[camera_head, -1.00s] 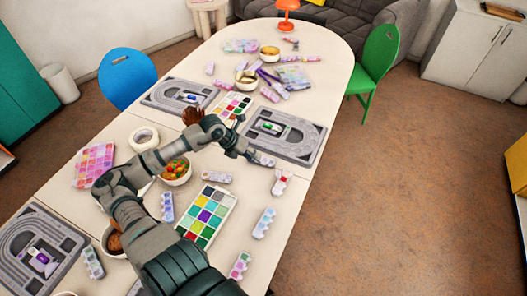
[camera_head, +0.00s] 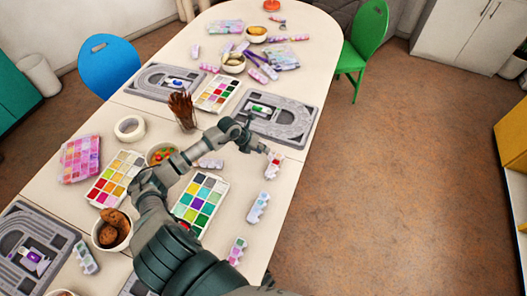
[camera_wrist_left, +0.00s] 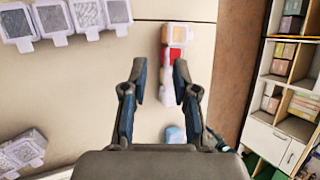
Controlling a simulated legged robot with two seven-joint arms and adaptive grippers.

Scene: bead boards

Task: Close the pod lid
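A small bead pod (camera_head: 273,164) with a red compartment lies near the table's right edge in the head view. In the wrist view this pod (camera_wrist_left: 174,58) shows orange and red compartments beyond and between the fingertips. Part of it is hidden by the right finger, and I cannot tell the lid's exact angle. My left gripper (camera_head: 259,149) is just up and left of the pod in the head view. My right gripper is not in view.
A grey bead board (camera_head: 305,128) lies just beyond the gripper. Other pods lie nearby, including a blue-white one (camera_head: 258,207). A colour palette (camera_head: 222,186) and a brush cup (camera_head: 186,124) stand to the left. Open floor (camera_head: 390,190) lies right of the table.

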